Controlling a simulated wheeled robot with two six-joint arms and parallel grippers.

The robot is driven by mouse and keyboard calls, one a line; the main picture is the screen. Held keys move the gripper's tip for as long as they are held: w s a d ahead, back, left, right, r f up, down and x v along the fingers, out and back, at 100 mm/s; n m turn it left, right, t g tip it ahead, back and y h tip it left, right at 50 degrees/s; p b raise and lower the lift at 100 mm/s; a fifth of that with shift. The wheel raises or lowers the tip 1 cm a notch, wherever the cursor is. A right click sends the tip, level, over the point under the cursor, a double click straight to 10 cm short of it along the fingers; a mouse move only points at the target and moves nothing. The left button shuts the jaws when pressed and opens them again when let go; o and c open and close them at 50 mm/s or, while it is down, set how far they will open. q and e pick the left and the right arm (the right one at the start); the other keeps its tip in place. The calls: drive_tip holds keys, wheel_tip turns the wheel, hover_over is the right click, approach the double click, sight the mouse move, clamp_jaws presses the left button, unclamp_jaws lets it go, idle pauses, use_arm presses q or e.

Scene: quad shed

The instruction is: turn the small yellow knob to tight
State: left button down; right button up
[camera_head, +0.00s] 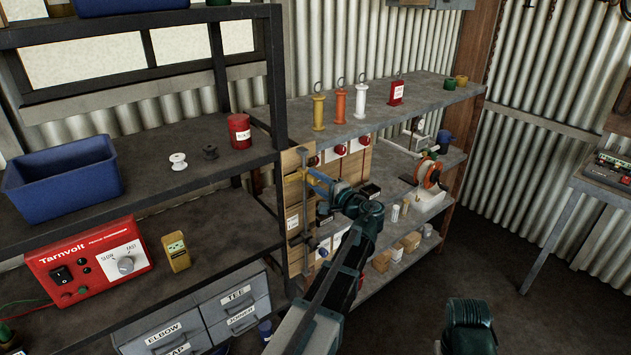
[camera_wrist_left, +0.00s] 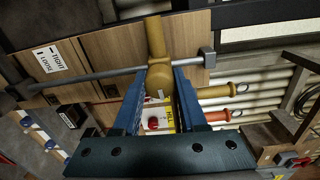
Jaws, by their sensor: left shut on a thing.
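The small yellow knob (camera_head: 294,177) is on an upright wooden board (camera_head: 292,192) at the end of the shelving; its yellow body also shows in the left wrist view (camera_wrist_left: 160,75). A grey bar (camera_wrist_left: 112,75) with a dark block at its end passes by the knob, and a yellow stem rises above it. My left gripper (camera_head: 312,181) is shut on the knob, with a blue finger on each side (camera_wrist_left: 160,92). A white label (camera_wrist_left: 50,60) reading TIGHT and LOOSE, with an arrow, is on the board. Which way the knob points is unclear.
Left shelves hold a blue bin (camera_head: 62,190), a red Tarnvolt box (camera_head: 88,262) and drawers (camera_head: 240,305). Yellow, orange and white ringed pieces stand on the right shelf (camera_head: 430,95). Several red round knobs (camera_head: 340,150) sit close behind my gripper. Floor at right is clear.

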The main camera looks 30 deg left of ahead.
use_arm(q)
drive_tip(key=shift+m, duration=0.6)
drive_tip(key=shift+c, duration=2.2)
unclamp_jaws()
drive_tip(key=shift+d, duration=0.1)
drive_tip(key=v, duration=1.3)
drive_tip(key=shift+d, duration=0.35)
drive_tip(key=shift+s+f, duration=0.1)
drive_tip(key=s+d+f+n+g+h, duration=0.1)
drive_tip(key=s+d+f+g+h, duration=0.1)
drive_tip(key=s+d+f+h, duration=0.45)
drive_tip(key=s+d+f+n+g+h, duration=0.1)
drive_tip(key=s+d+f+g+h, duration=0.2)
drive_tip(key=f, duration=0.6)
drive_tip(key=s+d+f+g+h, duration=0.1)
drive_tip(key=s+d+f+h, duration=0.1)
drive_tip(key=s+d, duration=0.4)
drive_tip(key=s+d+f+g+h, duration=0.1)
drive_tip(key=s+d+f+h, duration=0.2)
drive_tip(key=s+d, duration=0.3)
drive_tip(key=shift+d+f+n, duration=0.35)
drive_tip(key=shift+d+n, duration=0.05)
drive_tip(key=shift+d, duration=0.3)
